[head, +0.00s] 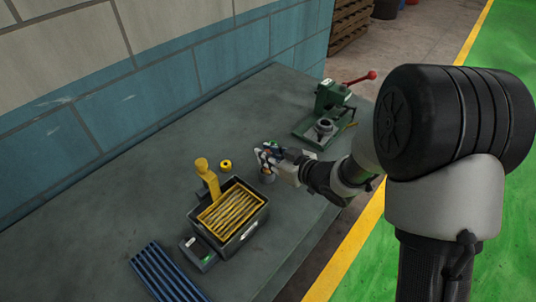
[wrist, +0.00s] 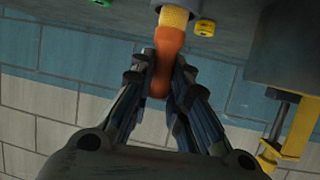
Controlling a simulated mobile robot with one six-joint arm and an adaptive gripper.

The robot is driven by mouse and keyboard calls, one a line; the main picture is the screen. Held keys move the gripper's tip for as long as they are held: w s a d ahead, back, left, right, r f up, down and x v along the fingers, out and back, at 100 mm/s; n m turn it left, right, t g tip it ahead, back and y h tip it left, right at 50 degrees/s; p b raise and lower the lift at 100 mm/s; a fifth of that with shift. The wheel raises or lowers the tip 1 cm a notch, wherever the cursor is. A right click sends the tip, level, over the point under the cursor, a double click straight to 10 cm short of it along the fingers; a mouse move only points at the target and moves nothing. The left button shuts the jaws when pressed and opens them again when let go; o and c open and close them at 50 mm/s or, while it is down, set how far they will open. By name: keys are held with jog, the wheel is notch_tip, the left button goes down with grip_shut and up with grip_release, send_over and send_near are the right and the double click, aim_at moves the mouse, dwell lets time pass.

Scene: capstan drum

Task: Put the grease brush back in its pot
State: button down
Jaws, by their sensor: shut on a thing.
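My gripper (head: 266,158) is over the middle of the bench, shut on the grease brush. In the wrist view the fingers (wrist: 160,80) pinch the brush's orange handle (wrist: 166,50), and its pale yellow part (wrist: 175,18) points away from me. A small grey round thing, probably the pot (head: 267,177), shows just under the gripper in the head view. The fingers hide most of the brush there. I cannot tell whether the brush's tip is inside the pot or above it.
A yellow ring (head: 225,165) lies left of the gripper. A dark box (head: 245,232) of yellow strips with a yellow upright piece (head: 207,178) stands nearer. A green press (head: 330,105) with a red-knobbed lever is behind. A blue ribbed piece (head: 168,272) lies front left. The wall borders the bench.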

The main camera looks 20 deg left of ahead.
jog(key=shift+f, duration=1.35)
dwell(1.3)
jog(key=c, duration=1.5)
grip_release()
jog(key=shift+o, duration=0.2)
jog(key=v, duration=1.2)
jog(key=shift+d, duration=0.1)
